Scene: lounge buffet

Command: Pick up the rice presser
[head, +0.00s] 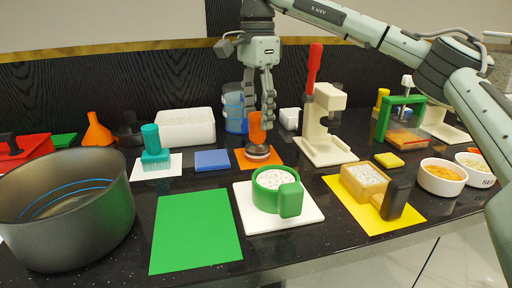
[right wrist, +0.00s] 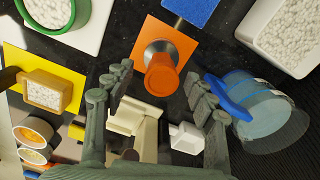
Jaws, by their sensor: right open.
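A presser with an upright orange handle (head: 256,129) and a round metal foot stands on an orange mat (head: 243,164). In the right wrist view the orange handle (right wrist: 162,76) points up toward the camera. It lies between and just beyond the fingertips. My right gripper (head: 259,116) points down over this presser, with its fingers open around the line of the handle top. In the right wrist view the right gripper (right wrist: 158,82) has a finger on each side, with gaps to the handle. Contact is not visible. My left gripper is not in view.
A blue cup (head: 235,113) stands close behind the right gripper, and a cream press with a red lever (head: 314,70) stands to its right. A teal brush-like tool (head: 153,148), a green-handled cup (head: 289,199) and a dark pot (head: 100,220) stand around. The green mat (head: 194,232) is bare.

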